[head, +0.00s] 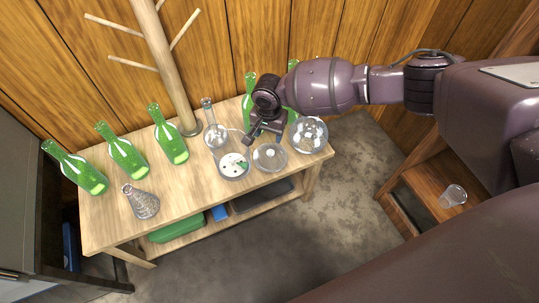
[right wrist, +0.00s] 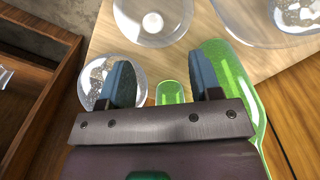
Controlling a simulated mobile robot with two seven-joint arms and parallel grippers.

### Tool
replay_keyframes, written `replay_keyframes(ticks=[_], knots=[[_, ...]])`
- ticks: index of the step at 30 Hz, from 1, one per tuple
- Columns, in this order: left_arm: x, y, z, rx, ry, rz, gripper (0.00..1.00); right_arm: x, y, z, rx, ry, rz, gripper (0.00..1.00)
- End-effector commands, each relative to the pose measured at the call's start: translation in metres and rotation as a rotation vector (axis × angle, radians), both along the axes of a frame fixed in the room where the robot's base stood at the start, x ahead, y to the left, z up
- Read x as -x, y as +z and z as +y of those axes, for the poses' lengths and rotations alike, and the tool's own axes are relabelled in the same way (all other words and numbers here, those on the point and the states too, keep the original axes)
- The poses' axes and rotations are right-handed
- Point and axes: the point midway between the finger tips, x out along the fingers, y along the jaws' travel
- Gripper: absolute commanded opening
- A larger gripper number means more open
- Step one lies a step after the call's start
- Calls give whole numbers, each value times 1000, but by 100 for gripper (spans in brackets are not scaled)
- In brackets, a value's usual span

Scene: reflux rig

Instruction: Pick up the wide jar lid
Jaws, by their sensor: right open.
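A clear, round glass piece (head: 270,157), which looks like the wide jar lid, is at the front right of the wooden table. In the right wrist view it shows at the top (right wrist: 152,38), with a small pale spot at its middle. I cannot tell whether it lies on the tabletop or on a jar. My right gripper (head: 264,130) is open and empty, above the table just behind this piece. In the right wrist view its two fingers (right wrist: 162,80) stand apart, with the glass piece beyond them. My left gripper is not in view.
A clear flask (head: 215,135) and green bottles (head: 170,142) stand nearby. A wooden stand (head: 162,65) rises behind. The table's front edge is close.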

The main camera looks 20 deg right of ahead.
Motion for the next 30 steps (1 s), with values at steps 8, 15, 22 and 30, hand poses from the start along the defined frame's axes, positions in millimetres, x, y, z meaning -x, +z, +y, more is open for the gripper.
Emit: replay_keyframes(ticks=[8, 15, 22, 30], knots=[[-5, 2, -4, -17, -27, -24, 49, 3, -38, 0, -1, 1, 5, 58], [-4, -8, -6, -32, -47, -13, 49, 13, -68, -1, 1, 3, 11, 58], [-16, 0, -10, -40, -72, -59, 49, 13, -87, -1, 0, 2, 6, 58], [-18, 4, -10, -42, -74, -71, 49, 10, -84, -1, -1, 1, -1, 58]])
